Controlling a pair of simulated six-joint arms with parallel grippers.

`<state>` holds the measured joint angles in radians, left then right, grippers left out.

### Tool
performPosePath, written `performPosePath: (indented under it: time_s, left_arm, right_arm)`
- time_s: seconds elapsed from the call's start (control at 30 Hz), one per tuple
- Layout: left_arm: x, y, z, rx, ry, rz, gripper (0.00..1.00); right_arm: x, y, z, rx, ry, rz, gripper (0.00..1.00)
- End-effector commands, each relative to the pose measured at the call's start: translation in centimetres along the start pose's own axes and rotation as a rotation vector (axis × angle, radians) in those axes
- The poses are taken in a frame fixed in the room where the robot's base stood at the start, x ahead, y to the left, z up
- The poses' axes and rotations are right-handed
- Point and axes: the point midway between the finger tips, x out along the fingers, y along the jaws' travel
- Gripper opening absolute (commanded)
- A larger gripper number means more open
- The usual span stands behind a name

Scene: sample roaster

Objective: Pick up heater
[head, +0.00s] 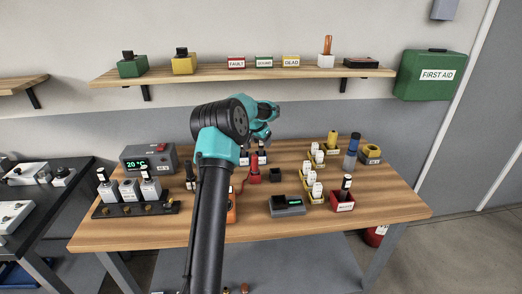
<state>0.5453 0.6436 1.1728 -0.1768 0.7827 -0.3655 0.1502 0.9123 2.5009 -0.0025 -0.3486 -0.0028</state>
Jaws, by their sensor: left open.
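I cannot tell for certain which thing is the heater. A red holder (343,206) with a small blurred label stands at the right front of the wooden table, with a black-capped white piece (346,184) upright in it. A grey box (139,154) with a green "20 °C" display stands at the left back. My left arm rises across the middle of the view. Its teal gripper (263,137) is open above the table's back middle, apart from both. It points away from me, and its fingertips are partly hidden. My right gripper does not show.
A black rack (104,211) with several white bottles is at the left front. A grey meter (287,207), a red stand (254,177) and yellow holders (312,197) with white pieces crowd the middle and right. The table's right front corner is clear. A shelf (215,75) hangs behind.

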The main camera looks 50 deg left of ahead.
Motion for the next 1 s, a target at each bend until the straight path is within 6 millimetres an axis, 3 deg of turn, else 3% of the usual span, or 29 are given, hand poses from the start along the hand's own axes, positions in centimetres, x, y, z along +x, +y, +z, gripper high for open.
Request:
performPosePath:
  time_s: [0.07,0.63,1.0]
  left_arm:
    - [-0.01,0.00,0.00,0.000,0.000,0.000,0.56]
    - [-0.01,0.01,0.01,0.000,0.000,0.000,0.01]
    - [-0.32,0.08,-0.05,0.000,0.000,0.000,0.00]
  right_arm:
    - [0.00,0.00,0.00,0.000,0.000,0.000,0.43]
    - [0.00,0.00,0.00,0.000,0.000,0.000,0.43]
    - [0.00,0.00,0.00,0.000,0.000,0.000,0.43]
